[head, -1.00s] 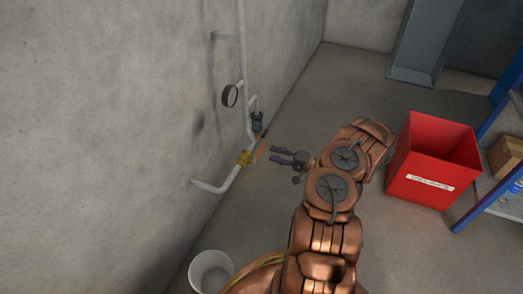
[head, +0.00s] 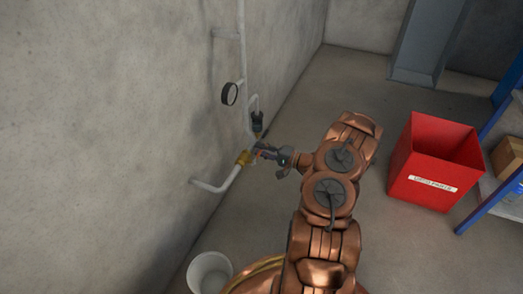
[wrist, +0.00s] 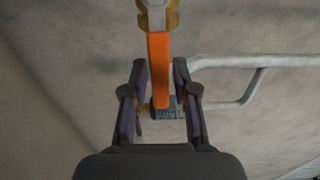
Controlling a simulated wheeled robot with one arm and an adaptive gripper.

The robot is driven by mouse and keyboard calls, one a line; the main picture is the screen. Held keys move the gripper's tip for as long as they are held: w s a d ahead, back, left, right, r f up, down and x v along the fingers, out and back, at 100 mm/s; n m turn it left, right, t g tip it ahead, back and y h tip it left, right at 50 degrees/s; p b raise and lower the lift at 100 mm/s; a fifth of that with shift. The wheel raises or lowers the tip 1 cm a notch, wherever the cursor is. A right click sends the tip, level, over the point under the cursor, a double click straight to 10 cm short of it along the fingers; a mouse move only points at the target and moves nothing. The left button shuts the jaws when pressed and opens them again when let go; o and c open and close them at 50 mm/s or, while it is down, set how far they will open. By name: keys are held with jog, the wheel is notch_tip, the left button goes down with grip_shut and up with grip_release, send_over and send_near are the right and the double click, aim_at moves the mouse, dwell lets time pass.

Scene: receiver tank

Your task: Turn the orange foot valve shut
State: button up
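The orange valve handle (wrist: 159,65) shows in the wrist view as a straight lever running down from the brass valve body (wrist: 157,18). My gripper (wrist: 158,85) is open, with one finger on each side of the lever and a visible gap on both sides. In the head view the brass valve (head: 242,158) sits low on the white pipe by the wall. My gripper (head: 262,152) is at the valve there and hides most of the orange handle.
A round gauge (head: 230,94) and a dark fitting (head: 257,122) are on the pipework just above the valve. A white bucket (head: 209,272) stands at the wall's foot. A red bin (head: 432,165) and blue shelving (head: 488,200) stand right. Floor between is clear.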

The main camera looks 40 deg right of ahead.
grip_shut()
dwell(0.5)
